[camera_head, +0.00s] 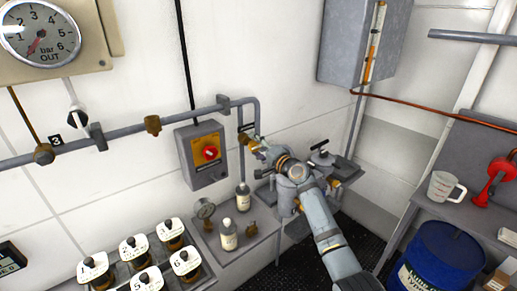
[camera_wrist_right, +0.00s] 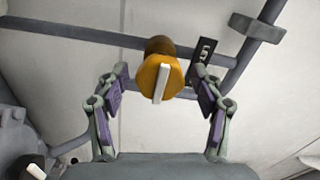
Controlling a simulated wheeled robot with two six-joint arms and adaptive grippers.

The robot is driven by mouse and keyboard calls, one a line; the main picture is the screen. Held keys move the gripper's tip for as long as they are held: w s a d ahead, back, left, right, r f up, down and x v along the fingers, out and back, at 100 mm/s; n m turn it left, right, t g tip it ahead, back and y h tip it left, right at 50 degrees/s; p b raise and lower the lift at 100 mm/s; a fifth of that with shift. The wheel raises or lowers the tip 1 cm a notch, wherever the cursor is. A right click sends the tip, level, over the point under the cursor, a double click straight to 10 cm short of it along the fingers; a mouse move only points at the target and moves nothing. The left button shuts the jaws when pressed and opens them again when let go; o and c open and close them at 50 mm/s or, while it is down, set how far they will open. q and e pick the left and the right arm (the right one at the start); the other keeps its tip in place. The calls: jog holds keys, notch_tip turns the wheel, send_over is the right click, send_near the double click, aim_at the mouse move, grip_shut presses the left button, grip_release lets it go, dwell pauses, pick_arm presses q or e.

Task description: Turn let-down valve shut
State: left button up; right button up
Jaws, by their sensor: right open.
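A yellow-brown valve knob with a pale bar handle (camera_wrist_right: 161,80) sits on a short brown stem at the grey pipe. In the right wrist view the bar stands nearly upright. In the head view a brass fitting (camera_head: 244,139) shows at the vertical pipe, largely hidden by my gripper. My right gripper (camera_head: 256,147) is in front of it. In the right wrist view its open fingers (camera_wrist_right: 160,85) stand on either side of the knob, with gaps; I see no contact. My left gripper is not in view.
A pressure gauge marked OUT (camera_head: 40,33) hangs upper left, needle low. A grey switch box with a red knob (camera_head: 210,153) is left of my gripper. Small bottles (camera_head: 228,235) and several numbered jars (camera_head: 133,248) stand below. A grey cabinet (camera_head: 345,45) hangs upper right.

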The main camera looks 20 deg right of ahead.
jog(key=v, duration=1.2)
jog(key=s+d+f+n+g+h, duration=0.1)
jog(key=s+d+f+g+h, duration=0.15)
jog(key=f, duration=0.85)
jog(key=s+d+f+g+h, duration=0.1)
jog(key=s+d+f, duration=0.15)
jog(key=f, duration=0.85)
jog(key=s+d+f+n+g+h, duration=0.1)
jog(key=s+d+f+g+h, duration=0.15)
jog(key=f, duration=0.95)
jog(key=s+f+n+g, duration=0.3)
jog(key=s+f, duration=1)
jog(key=f, duration=0.4)
jog(key=s+a+f+n+g, duration=0.2)
jog(key=s+f, duration=0.3)
jog(key=s, duration=0.6)
jog(key=s+a+f+n+g, duration=0.2)
jog(key=s+f, duration=0.4)
jog(key=s, duration=0.6)
jog(key=s+a+f+n+g+h, duration=0.1)
jog(key=s+f, duration=0.4)
jog(key=s, duration=0.6)
jog(key=shift+s+a+f+n+g+b, duration=0.3)
jog(key=shift+a+n+g, duration=0.55)
jog(key=shift+n, duration=0.35)
